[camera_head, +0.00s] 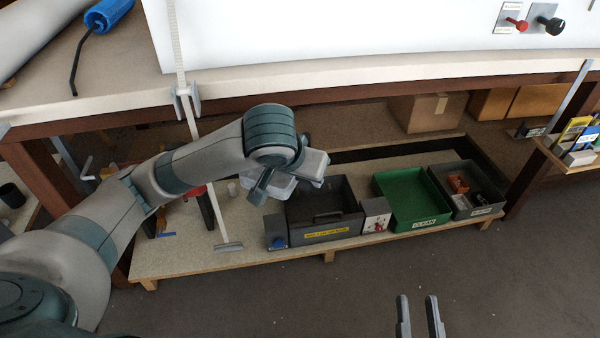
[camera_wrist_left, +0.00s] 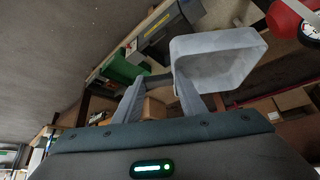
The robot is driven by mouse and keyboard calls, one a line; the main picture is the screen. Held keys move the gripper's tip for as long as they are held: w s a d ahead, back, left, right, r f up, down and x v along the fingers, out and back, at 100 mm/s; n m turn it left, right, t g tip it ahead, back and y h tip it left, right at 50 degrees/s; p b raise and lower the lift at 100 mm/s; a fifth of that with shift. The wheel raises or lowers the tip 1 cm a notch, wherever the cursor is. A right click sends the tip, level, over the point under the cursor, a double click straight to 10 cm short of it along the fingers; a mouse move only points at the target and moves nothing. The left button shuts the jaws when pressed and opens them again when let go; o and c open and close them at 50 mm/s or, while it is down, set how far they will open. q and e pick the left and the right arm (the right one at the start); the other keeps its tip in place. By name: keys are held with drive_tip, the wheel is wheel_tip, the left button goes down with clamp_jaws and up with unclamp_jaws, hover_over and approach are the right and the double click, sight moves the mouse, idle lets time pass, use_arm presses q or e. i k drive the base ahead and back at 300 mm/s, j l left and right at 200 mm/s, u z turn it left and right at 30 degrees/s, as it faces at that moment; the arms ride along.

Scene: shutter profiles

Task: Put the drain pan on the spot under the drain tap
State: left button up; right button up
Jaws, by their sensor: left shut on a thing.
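The drain pan, a pale grey open tub, fills the upper right of the left wrist view (camera_wrist_left: 215,62). My left gripper (camera_wrist_left: 160,82) is shut on its edge, with the pan to the right of the fingers. In the head view the pan (camera_head: 268,186) is partly hidden behind my left gripper (camera_head: 290,175), above the low shelf beside a dark crate. My right gripper (camera_head: 419,312) is open and empty at the bottom of the head view. A red body with a round gauge (camera_wrist_left: 298,18) shows in the wrist view. I cannot make out the drain tap or its spot.
The low shelf (camera_head: 180,258) bears a dark crate (camera_head: 325,220), a green crate (camera_head: 410,200) and a grey crate (camera_head: 468,190) close together. The bench edge (camera_head: 330,80) overhangs it. A thin upright post stands left of my gripper. The floor in front is clear.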

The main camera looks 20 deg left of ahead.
sight(178, 257)
drive_tip(key=k+j+u, duration=0.2)
drive_tip(key=j+u, duration=0.15)
drive_tip(key=k+j+u, duration=0.1)
drive_tip(key=j+u, duration=0.6)
drive_tip(key=j, duration=0.15)
drive_tip(key=k+j, duration=0.05)
